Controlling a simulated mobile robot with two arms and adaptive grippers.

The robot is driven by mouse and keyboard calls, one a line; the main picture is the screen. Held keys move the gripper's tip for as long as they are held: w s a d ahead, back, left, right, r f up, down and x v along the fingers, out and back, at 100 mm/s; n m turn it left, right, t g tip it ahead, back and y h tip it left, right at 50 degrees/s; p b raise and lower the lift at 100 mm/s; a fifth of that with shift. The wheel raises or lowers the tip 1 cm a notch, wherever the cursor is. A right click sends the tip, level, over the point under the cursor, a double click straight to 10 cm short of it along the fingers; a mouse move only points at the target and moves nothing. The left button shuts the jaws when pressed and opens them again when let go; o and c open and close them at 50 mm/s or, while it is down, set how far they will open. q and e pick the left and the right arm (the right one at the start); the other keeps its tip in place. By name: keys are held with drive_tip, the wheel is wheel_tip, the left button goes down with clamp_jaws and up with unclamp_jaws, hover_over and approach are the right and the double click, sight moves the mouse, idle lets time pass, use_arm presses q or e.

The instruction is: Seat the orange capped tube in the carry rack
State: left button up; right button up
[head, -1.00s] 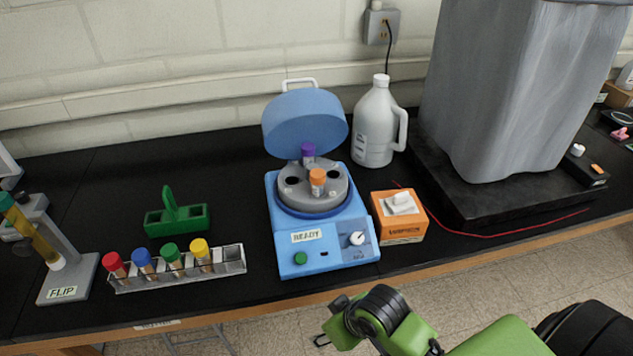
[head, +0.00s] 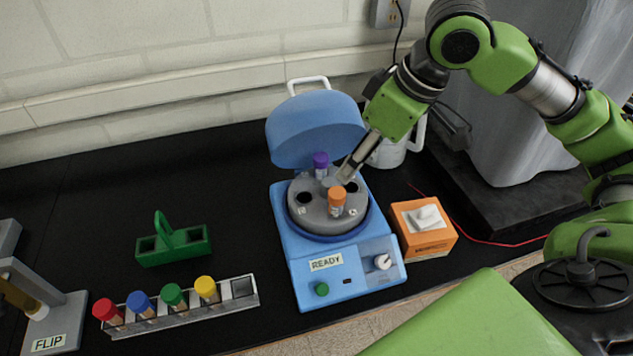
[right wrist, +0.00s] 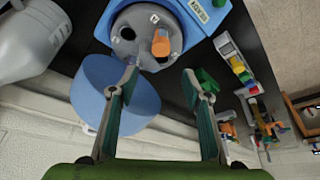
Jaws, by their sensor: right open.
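The orange capped tube (head: 337,202) stands in the front hole of the grey centrifuge rotor (head: 313,214), inside the open blue centrifuge (head: 300,270). Its orange cap also shows in the right wrist view (right wrist: 161,43). A purple capped tube (head: 321,165) stands in the rotor's back hole. My right gripper (head: 347,172) is above the rotor's right back side, close to the orange tube. In the right wrist view my right gripper (right wrist: 159,82) has its fingers apart, with nothing between them. The green carry rack (head: 185,250) with an upright handle stands left of the centrifuge. My left gripper is out of view.
A metal rack (head: 250,300) at the front left holds red, blue, green and yellow capped tubes, its right end slot empty. The raised lid (head: 312,130) stands behind the rotor. An orange box (head: 424,240) is right of the centrifuge. A stand marked FLIP (head: 60,325) is far left.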

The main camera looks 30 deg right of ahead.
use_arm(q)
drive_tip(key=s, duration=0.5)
use_arm(e)
hover_over(337, 192)
drive_tip(key=s, duration=0.2)
wheel_tip(337, 192, down, 6)
drive_tip(key=r, duration=0.1)
drive_tip(key=shift+w+d+f, duration=0.15)
drive_tip(key=shift+w+f, duration=0.1)
drive_tip(key=shift+f, duration=0.25)
drive_tip(key=shift+w+d+f, duration=0.15)
drive_tip(key=shift+w+f, duration=0.1)
drive_tip(key=shift+f, duration=0.2)
drive_tip(key=shift+a+f+p, duration=0.1)
drive_tip(key=shift+f+p, duration=0.45)
drive_tip(key=shift+f, duration=0.25)
drive_tip(key=shift+p+x, duration=0.3)
drive_tip(key=shift+x, duration=0.9)
drive_tip(key=shift+w+f, duration=0.2)
drive_tip(key=shift+f, duration=0.35)
drive_tip(key=shift+s, duration=0.1)
drive_tip(key=c, duration=1)
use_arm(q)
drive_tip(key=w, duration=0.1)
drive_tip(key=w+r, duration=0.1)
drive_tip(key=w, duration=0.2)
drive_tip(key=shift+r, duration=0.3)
use_arm(e)
drive_tip(key=shift+r, duration=0.1)
